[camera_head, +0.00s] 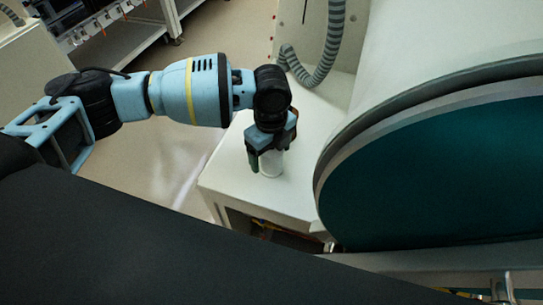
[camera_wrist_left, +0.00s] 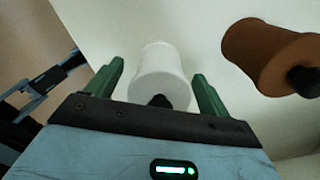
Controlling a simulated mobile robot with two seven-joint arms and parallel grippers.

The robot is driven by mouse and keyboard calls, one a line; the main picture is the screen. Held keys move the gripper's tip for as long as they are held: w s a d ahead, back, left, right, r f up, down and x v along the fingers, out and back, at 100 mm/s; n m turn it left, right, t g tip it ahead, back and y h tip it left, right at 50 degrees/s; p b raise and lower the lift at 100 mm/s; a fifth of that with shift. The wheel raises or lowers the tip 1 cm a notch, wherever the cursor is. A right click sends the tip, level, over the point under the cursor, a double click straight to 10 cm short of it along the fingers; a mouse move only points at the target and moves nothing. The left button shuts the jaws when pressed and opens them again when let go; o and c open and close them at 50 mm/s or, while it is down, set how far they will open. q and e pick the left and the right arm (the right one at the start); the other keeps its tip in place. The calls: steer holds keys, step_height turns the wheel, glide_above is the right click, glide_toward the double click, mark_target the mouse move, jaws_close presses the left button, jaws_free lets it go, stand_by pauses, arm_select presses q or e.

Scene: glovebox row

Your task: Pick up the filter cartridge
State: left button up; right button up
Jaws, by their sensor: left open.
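A white cylinder with a black knob (camera_wrist_left: 160,78), which I take for the filter cartridge, stands on the white table. In the head view only part of the white cylinder (camera_head: 271,164) shows below my left gripper (camera_head: 264,165). In the left wrist view my left gripper (camera_wrist_left: 157,75) is open, with one green finger on each side of the cylinder. Gaps show between the fingers and its sides, so I see no grip on it. The gripper's body hides the near part of the black knob. My right gripper is not in view.
A brown cylinder with a black knob (camera_wrist_left: 268,55) stands close to the right of the white one. In the head view a large round teal-faced port (camera_head: 440,175) stands right of the table (camera_head: 230,182). A grey ribbed hose (camera_head: 322,65) hangs behind.

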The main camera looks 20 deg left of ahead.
arm_select(q)
steer(key=shift+c, duration=0.4)
steer(key=c, duration=1)
steer(key=shift+c, duration=0.2)
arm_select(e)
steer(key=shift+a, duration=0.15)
arm_select(q)
steer(key=shift+r, duration=0.1)
